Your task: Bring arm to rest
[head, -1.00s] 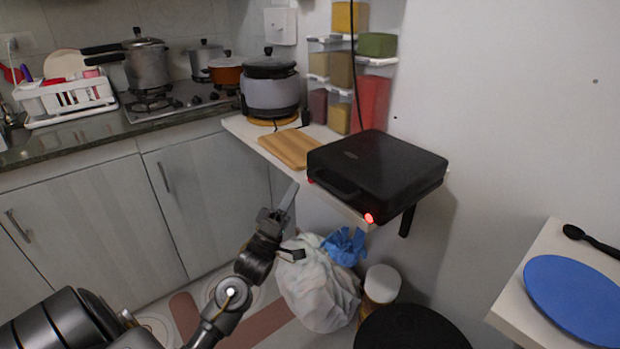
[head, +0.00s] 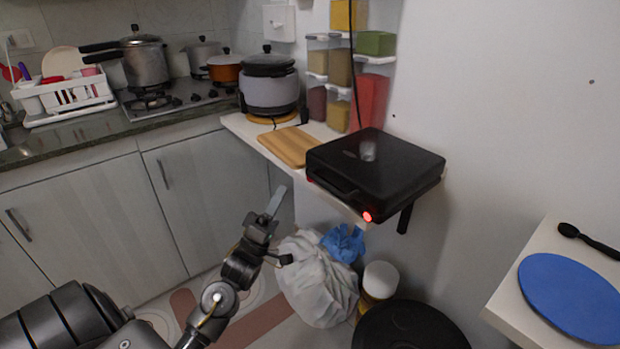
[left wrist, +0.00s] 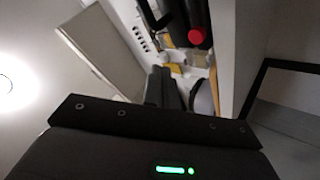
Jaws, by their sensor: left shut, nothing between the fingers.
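My left arm comes in from the lower left in the head view. Its gripper (head: 275,202) points up, shut and empty, in the open space in front of the shelf. It is left of and below the black electric grill (head: 375,170) and appears apart from it. In the left wrist view the shut grey fingers (left wrist: 165,86) reach up from the dark gripper body, with the grill's red light (left wrist: 196,36) beyond them. My right gripper is not in view.
The shelf (head: 240,127) carries a cutting board (head: 289,147), a cooker (head: 270,90) and spice containers (head: 340,68). A white bag (head: 315,285) and a dark round bin (head: 410,328) stand below. A blue plate (head: 570,295) lies on the right table.

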